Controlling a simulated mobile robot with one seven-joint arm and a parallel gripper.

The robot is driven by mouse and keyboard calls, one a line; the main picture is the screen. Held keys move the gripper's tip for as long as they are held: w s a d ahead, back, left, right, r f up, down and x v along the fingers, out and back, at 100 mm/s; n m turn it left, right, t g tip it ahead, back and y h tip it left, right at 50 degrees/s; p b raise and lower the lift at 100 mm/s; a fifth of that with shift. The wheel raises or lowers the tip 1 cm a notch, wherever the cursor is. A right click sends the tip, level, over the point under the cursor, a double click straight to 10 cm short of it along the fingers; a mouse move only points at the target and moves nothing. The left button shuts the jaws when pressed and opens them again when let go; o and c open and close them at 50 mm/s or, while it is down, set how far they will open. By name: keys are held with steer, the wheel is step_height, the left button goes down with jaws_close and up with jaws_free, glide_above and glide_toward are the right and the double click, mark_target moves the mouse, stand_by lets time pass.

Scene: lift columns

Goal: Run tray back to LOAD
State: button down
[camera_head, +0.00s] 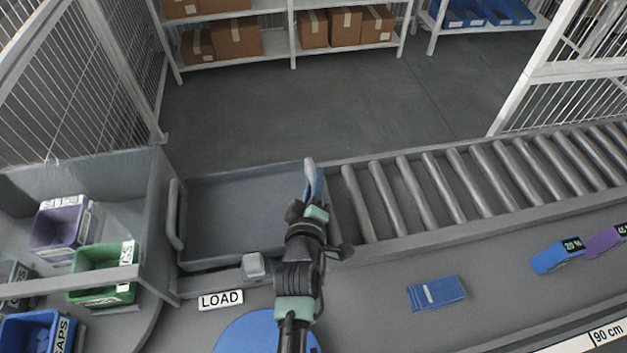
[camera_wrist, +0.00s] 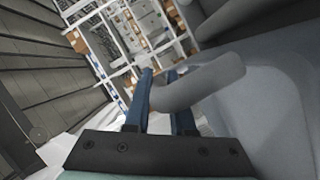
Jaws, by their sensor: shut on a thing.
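The grey tray (camera_head: 240,210) sits at the left end of the roller track, directly behind the LOAD label (camera_head: 221,300). Its left handle (camera_head: 174,215) stands near the grey wall of the bin station. My gripper (camera_head: 313,180) is at the tray's right end, with blue fingers shut on the right handle, which is mostly hidden in the head view. The wrist view shows the curved grey handle (camera_wrist: 205,80) between my fingers (camera_wrist: 163,95), beside the tray's wall (camera_wrist: 275,110). The tray looks empty, though my arm hides its front right corner.
The rollers (camera_head: 420,190) to the right of the tray are bare. A grey block (camera_head: 254,265) stands at the tray's front edge. Purple (camera_head: 60,225) and green bins (camera_head: 104,272) are at left. A blue packet (camera_head: 436,293) and percent-marked blocks (camera_head: 557,256) lie on the counter at right.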

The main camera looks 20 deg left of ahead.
steer(key=shift+s+a+f, duration=0.1)
steer(key=shift+s+a, duration=0.05)
steer(key=shift+a, duration=0.15)
steer(key=c, duration=0.8)
jaws_free()
steer(key=shift+o, duration=0.2)
steer(key=shift+d, duration=0.1)
steer(key=v, duration=1.3)
